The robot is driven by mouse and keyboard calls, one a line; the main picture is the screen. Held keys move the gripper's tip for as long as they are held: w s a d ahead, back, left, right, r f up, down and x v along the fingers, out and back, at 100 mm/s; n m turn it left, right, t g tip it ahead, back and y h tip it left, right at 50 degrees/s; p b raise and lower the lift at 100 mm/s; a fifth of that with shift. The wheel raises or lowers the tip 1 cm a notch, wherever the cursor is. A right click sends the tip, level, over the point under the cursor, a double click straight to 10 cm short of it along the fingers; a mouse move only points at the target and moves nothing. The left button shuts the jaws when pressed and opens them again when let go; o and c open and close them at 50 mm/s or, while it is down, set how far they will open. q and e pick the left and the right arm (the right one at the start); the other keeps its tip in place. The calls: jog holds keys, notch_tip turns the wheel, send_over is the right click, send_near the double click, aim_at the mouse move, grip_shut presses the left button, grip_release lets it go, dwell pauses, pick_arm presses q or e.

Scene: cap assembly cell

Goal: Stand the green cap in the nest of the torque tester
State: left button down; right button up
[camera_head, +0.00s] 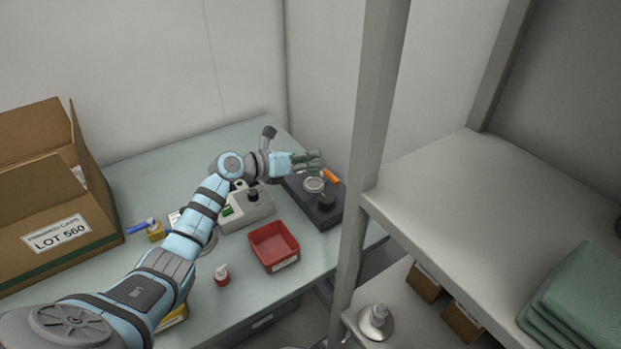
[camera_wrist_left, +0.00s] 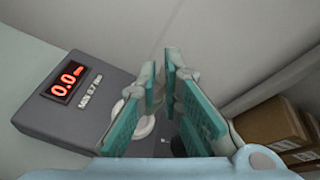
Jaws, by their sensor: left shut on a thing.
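The torque tester (camera_head: 329,216) is a dark grey box at the back right of the table. My right gripper is out of view.
A red tray (camera_head: 274,261) and a pale device with a black knob (camera_head: 259,211) stand left of the tester. A large cardboard box (camera_head: 52,240) is at the far left. A grey shelf post (camera_head: 367,130) rises close to the tester's right side.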

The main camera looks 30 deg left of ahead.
aim_at(309, 171)
pick_arm(q)
notch_tip(309, 171, down, 4)
jog(key=shift+s+r+b, duration=0.1)
jog(key=shift+b, duration=0.55)
jog(key=c, duration=1.8)
grip_release()
jog(key=shift+o, duration=0.2)
